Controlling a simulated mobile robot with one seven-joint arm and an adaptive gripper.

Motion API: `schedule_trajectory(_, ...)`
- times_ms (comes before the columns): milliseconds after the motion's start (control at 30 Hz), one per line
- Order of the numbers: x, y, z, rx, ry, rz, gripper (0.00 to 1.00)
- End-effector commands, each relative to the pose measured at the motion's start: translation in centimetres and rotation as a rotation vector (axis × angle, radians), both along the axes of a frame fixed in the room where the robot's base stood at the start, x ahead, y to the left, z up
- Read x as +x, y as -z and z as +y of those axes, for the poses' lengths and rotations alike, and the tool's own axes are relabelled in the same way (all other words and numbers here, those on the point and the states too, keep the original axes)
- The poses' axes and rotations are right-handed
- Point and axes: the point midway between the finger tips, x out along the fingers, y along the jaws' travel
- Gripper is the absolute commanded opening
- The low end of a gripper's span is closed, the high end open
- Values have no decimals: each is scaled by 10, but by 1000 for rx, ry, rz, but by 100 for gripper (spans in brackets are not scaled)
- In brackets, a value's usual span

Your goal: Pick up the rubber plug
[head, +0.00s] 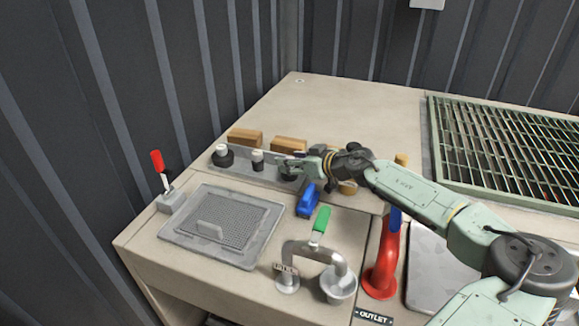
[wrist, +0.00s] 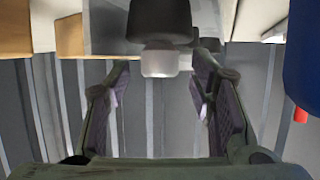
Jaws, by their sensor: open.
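A black plug with a pale cap (head: 257,160) stands upright on a grey tray (head: 240,177). A wider black plug with a white top (head: 222,156) stands at the tray's left end. I cannot tell for sure which one is the rubber plug. My gripper (head: 288,167) is open, low over the tray and to the right of the narrower plug, pointing left. In the wrist view, which looks upside down, a black body (wrist: 160,18) with a pale cap hangs ahead, centred between the two open fingers (wrist: 161,75). Another dark piece under my gripper is mostly hidden.
Wooden blocks (head: 245,137) lie behind the tray. A blue handle (head: 308,200), a green handle (head: 321,219) and a red pipe (head: 383,266) stand in front. A red lever (head: 158,163) and a mesh plate (head: 222,225) are at the left. The back worktop (head: 350,112) is clear.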

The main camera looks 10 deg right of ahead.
Motion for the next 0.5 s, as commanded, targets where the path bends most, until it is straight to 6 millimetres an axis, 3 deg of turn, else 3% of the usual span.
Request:
schedule_trajectory(267, 3, 2, 1, -2, 1, 0, 50)
schedule_trajectory(500, 3, 2, 1, -1, 1, -1, 34)
